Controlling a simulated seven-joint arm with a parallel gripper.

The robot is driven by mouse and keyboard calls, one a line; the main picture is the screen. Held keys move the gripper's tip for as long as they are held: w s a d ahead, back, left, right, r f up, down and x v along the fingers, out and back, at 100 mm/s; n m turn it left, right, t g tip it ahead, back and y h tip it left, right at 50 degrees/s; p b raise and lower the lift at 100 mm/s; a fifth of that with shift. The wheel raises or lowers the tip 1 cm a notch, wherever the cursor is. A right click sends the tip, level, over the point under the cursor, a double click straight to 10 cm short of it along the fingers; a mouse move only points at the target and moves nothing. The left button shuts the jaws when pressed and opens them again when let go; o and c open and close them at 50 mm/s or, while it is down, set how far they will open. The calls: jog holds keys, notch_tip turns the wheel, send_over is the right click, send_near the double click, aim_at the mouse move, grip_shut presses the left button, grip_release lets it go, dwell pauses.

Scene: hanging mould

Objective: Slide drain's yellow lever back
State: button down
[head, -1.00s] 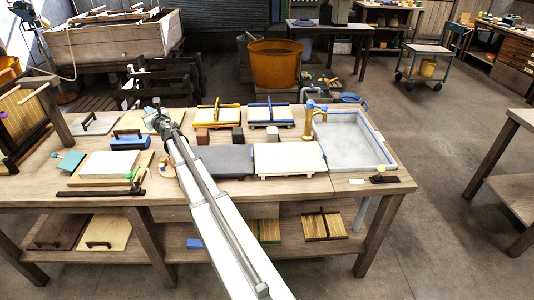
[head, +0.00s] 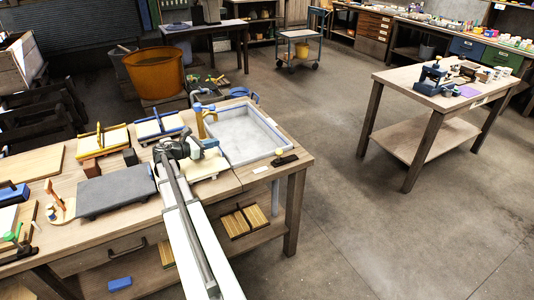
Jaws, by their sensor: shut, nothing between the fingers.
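The yellow lever (head: 279,152) is a small knob on a black base plate (head: 285,160) at the right front corner of the bench, just in front of the vat (head: 247,163). The vat is a shallow grey tray with a blue rim. My gripper (head: 197,147) is over the bench to the left of the vat, above a pale board, well apart from the lever. It is shut and empty; its fingertips are small and partly hidden by my wrist. A yellow tap-like fitting (head: 201,122) stands at the vat's left rim, just behind my gripper.
A dark grey slab (head: 115,190) lies left of my arm. Framed moulds with yellow (head: 100,140) and blue (head: 158,126) bars stand behind it. A small white label (head: 261,170) lies near the lever. Open floor lies right of the bench, before another table (head: 440,85).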

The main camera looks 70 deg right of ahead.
jog(key=s+m+g+y, duration=0.1)
jog(key=s, duration=0.2)
jog(key=s+a+m+g+y, duration=0.1)
jog(key=s, duration=0.3)
jog(key=s+a+m+g+y, duration=0.1)
jog(key=s+m+g+y, duration=0.1)
jog(key=s, duration=0.1)
jog(key=shift+s+a+f, duration=0.2)
jog(key=shift+s+f, duration=0.05)
jog(key=shift+f, duration=0.15)
jog(key=x, duration=1.3)
jog(key=shift+s+d, duration=0.2)
jog(key=shift+s, duration=0.2)
jog(key=shift+s+d, duration=2.4)
jog(key=shift+d, duration=0.05)
jog(key=v, duration=1.4)
jog(key=shift+w+a+f, duration=0.1)
jog(key=shift+w+a, duration=0.2)
jog(key=shift+w, duration=0.05)
